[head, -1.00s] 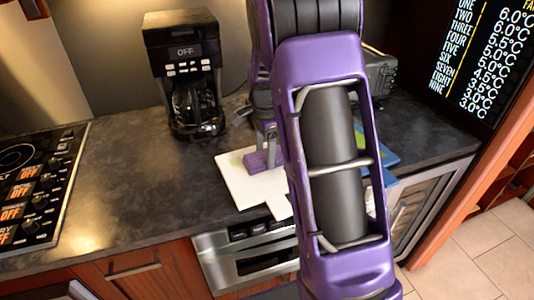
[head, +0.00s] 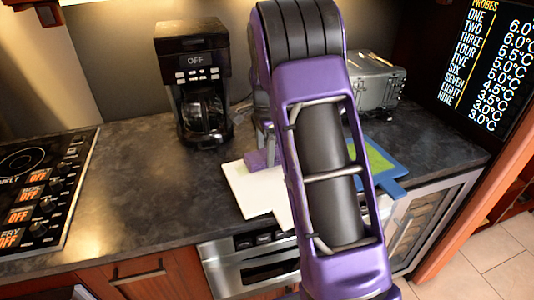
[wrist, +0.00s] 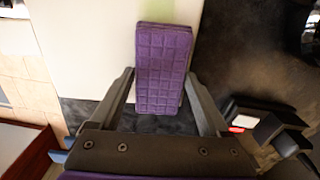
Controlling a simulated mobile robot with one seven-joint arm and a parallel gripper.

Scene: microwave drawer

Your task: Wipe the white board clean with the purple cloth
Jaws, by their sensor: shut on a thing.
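The white board (head: 262,193) lies on the dark counter, partly hidden behind my arm. The purple cloth (head: 256,159) is a thick quilted block at the board's back edge. In the wrist view the cloth (wrist: 163,70) lies between my fingers, overlapping the board's edge and the dark counter. My gripper (wrist: 160,75) is shut on the cloth. In the head view the fingers are mostly hidden by my arm.
A coffee maker (head: 194,85) stands behind the board to the left. A blue board (head: 393,172) with a green area lies to the right, near a grey toaster (head: 375,82). A stovetop (head: 40,190) is at far left. The counter between stovetop and board is clear.

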